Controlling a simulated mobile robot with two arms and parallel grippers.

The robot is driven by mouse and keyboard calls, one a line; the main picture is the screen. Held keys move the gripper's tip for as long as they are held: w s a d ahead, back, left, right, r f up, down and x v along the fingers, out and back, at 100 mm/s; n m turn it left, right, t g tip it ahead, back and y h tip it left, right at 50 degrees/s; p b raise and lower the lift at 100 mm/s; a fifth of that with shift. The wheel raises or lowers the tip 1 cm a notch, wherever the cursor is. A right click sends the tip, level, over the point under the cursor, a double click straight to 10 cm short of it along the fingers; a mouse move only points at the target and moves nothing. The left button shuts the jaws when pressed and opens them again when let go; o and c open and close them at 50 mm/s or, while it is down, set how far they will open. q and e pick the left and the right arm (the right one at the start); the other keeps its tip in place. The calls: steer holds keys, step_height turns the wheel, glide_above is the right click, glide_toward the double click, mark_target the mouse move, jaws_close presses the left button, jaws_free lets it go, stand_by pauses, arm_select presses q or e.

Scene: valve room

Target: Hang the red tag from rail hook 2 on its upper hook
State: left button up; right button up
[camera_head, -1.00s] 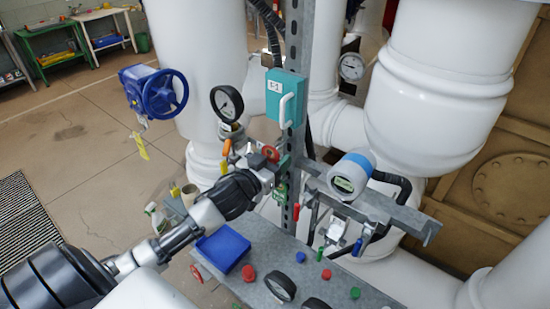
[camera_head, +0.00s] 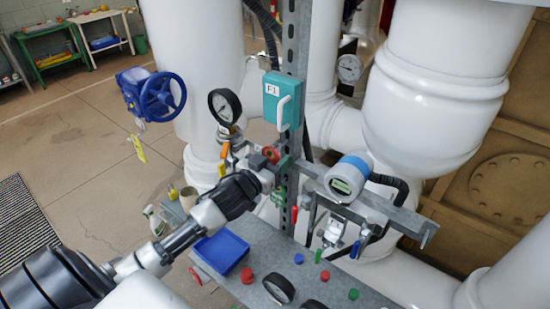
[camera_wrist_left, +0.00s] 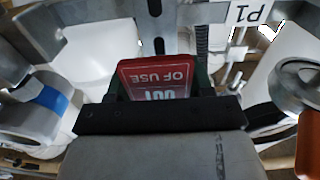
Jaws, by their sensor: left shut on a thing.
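My left gripper (camera_head: 277,168) is at the upright slotted post (camera_head: 292,148), below the teal box. It is shut on the red tag (camera_wrist_left: 155,78), whose white lettering, including "OF USE", reads upside down in the left wrist view. That view shows the tag standing out between the gripper's dark fingers (camera_wrist_left: 155,98), close to the post. The grey rail (camera_head: 385,207) runs right from the post in the head view, with small coloured items hanging along it. I cannot tell which hook is hook 2, nor whether the tag touches a hook. My right gripper is not in view.
A teal box (camera_head: 283,100) with a white handle sits on the post above the gripper. A pressure gauge (camera_head: 224,106) and a blue handwheel (camera_head: 162,95) are to the left. A blue tray (camera_head: 222,251) and several coloured knobs are on the bench below. Large white pipes (camera_head: 430,100) stand behind.

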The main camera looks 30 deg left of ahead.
mark_target(287, 151)
arm_select(q)
steer(key=shift+w, duration=0.25)
stand_by(0.4)
steer(key=shift+w, duration=0.7)
steer(key=shift+w+d, duration=0.1)
steer(key=shift+w, duration=0.45)
steer(key=shift+f, duration=0.45)
stand_by(0.6)
steer(key=o, duration=0.8)
